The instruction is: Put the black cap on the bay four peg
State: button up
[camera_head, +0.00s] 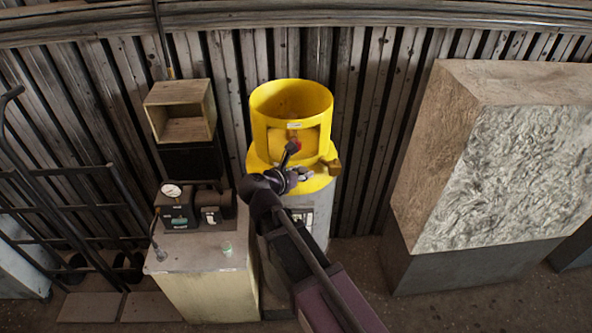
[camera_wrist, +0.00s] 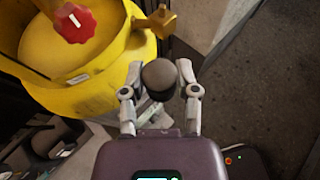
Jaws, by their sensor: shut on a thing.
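My gripper (camera_wrist: 160,76) is shut on a dark, rounded cap (camera_wrist: 159,74), which sits between the two fingertips in the wrist view. In the head view my gripper (camera_head: 300,176) is in front of the lower part of the yellow housing (camera_head: 262,104); the cap cannot be made out clearly there. The yellow housing also shows in the wrist view (camera_wrist: 92,92), to the left of and beyond the cap. No peg marked as bay four can be made out in either view.
A red knob (camera_wrist: 74,22) is inside the housing, and a brass fitting (camera_wrist: 160,20) sticks out at its side. Left of it are a gauge unit (camera_head: 177,207) on a cabinet (camera_head: 205,284) and a wooden box (camera_head: 186,128). A large stone block (camera_head: 505,165) stands right.

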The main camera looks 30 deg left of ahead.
notch_tip(320, 180, down, 18)
jog(key=b, duration=1.8)
jog(key=shift+f, duration=0.2)
